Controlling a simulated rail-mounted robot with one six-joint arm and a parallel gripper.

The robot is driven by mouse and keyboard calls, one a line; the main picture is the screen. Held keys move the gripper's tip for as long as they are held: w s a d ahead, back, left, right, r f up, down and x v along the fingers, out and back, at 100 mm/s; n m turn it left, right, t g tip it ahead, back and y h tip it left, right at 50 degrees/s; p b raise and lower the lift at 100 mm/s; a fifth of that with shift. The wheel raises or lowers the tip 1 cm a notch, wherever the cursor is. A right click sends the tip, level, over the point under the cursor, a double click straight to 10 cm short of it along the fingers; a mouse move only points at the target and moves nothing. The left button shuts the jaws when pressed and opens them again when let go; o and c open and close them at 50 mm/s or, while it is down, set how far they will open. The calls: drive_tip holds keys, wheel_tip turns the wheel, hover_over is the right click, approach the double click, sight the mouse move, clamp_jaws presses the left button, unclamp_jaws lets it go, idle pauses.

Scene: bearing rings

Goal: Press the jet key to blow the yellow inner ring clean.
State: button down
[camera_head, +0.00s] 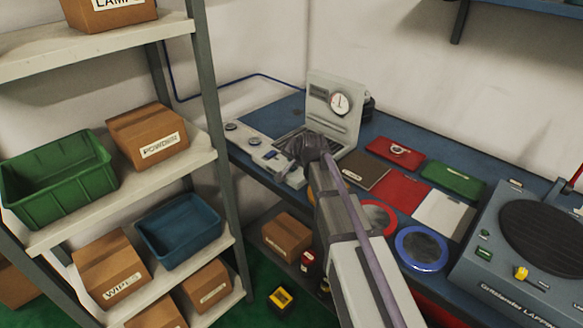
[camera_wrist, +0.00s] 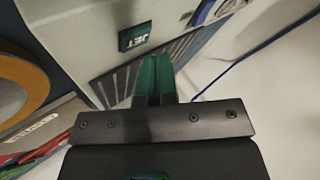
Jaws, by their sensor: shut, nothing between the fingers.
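The jet key (camera_wrist: 134,36) is a dark green square marked JET on the pale machine, in the upper middle of the wrist view. My gripper (camera_wrist: 154,78) is shut and empty, its green fingertips just below and right of the key in the picture, over the dark slotted grille (camera_wrist: 122,82). I see no clear contact with the key. In the head view my gripper (camera_head: 303,148) is at the front of the gauge machine (camera_head: 340,118), and my arm covers part of it. I cannot pick out the yellow inner ring in either view.
An orange-rimmed grey disc (camera_wrist: 38,82) is at the wrist view's left. On the bench are red-rimmed (camera_head: 388,208) and blue-rimmed (camera_head: 421,249) discs, coloured mats and a lapping machine (camera_head: 490,262) at right. A shelf rack (camera_head: 205,90) with bins and boxes stands left.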

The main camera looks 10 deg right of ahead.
sight(293, 167)
idle(0.3)
drive_tip(key=shift+f+b, duration=0.4)
drive_tip(key=shift+f+b, duration=0.35)
idle(0.4)
drive_tip(key=shift+r, duration=0.1)
drive_tip(key=shift+r+p, duration=0.7)
drive_tip(key=shift+p, duration=0.05)
wheel_tip(293, 167, up, 5)
drive_tip(key=p, duration=0.5)
drive_tip(key=shift+r, duration=0.1)
idle(0.5)
